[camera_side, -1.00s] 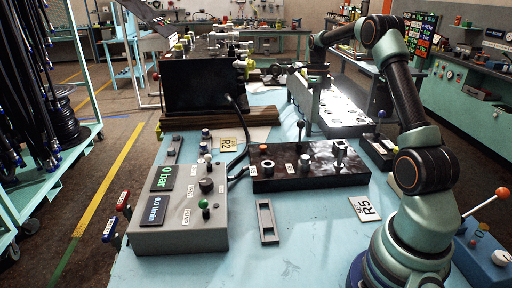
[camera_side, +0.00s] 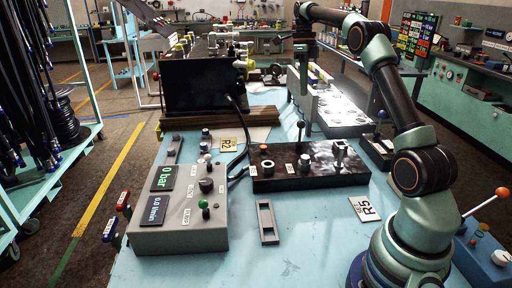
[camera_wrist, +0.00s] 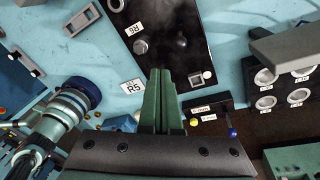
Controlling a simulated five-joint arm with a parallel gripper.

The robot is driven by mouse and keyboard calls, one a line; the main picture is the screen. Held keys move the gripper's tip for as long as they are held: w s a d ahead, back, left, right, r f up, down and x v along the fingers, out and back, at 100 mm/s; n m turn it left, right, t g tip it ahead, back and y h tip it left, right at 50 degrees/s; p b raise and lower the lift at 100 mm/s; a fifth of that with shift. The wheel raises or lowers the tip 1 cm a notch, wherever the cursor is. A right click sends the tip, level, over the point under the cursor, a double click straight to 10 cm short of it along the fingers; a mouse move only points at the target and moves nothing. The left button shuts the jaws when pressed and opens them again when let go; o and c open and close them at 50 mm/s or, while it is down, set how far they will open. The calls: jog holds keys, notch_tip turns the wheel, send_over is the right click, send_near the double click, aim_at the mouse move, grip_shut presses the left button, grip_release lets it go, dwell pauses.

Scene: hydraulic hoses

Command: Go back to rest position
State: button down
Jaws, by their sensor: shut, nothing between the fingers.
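My gripper (camera_side: 303,88) hangs from the end of my raised, bent arm in the side view, beside the pale metal block at the back of the bench; its fingertips are small and hard to make out there. In the wrist view, the two green fingers of my gripper (camera_wrist: 161,74) are pressed together with nothing between them. They point toward the black valve panel (camera_wrist: 160,35), above the blue bench top. The same black panel (camera_side: 325,178) lies on the bench in the side view, lower and nearer than the gripper.
A grey control box (camera_side: 180,230) with a 0 bar display stands at the front left. A black tank (camera_side: 205,88) with fittings stands at the back. A metal block with holes (camera_side: 340,110) lies behind the panel.

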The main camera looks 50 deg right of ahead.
jog(key=s+a+r+n+t+h, duration=0.1)
jog(key=a+r+n+t, duration=0.15)
jog(key=a+n, duration=0.65)
jog(key=s+a+r+n+t+h, duration=0.15)
jog(key=a+r+n, duration=0.25)
jog(key=a+n, duration=0.45)
jog(key=s+a+f+n+t, duration=0.1)
jog(key=s+a+f+n, duration=0.2)
jog(key=s+a+n, duration=0.2)
jog(key=s+a+f+n+t+y, duration=0.1)
jog(key=s+a+f+n, duration=0.3)
jog(key=n, duration=0.6)
jog(key=a+t, duration=0.1)
jog(key=a, duration=0.1)
jog(key=shift+s+a+n, duration=0.35)
